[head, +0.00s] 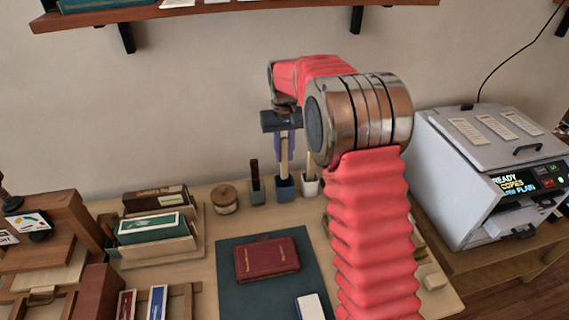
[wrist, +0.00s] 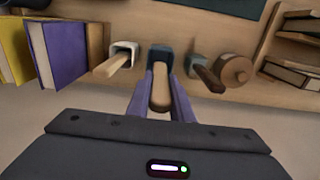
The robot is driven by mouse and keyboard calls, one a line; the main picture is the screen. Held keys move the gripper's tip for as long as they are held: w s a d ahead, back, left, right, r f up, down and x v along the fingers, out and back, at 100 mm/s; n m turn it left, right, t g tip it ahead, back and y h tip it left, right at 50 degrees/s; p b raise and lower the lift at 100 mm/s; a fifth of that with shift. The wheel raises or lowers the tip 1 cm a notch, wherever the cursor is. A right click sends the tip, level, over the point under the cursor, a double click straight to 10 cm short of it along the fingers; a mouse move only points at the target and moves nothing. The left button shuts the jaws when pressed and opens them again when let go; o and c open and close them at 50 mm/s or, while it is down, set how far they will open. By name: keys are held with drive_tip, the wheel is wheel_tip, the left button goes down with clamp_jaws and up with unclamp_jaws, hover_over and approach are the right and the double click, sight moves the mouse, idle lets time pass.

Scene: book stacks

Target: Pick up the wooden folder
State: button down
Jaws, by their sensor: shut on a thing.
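The wooden folder (head: 284,163) is a pale, flat wooden stick with a rounded end. It stands upright at the blue holder (head: 286,189), its lower end at or inside the holder's mouth. In the wrist view the folder (wrist: 160,88) lies between the two purple fingers of my gripper (wrist: 160,104), in front of the blue holder (wrist: 160,55). My gripper (head: 285,146) points down from above and is shut on the folder's upper part. The lower tip of the folder is hidden.
A white holder (head: 309,185) with a wooden stick and a grey-green holder (head: 257,190) with a dark-handled tool stand close on either side. A round wooden jar (head: 224,199) is at left. A red book (head: 267,259) lies on the green mat (head: 240,296). A shelf (head: 230,11) hangs above.

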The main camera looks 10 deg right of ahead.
drive_tip(key=shift+r, duration=0.85)
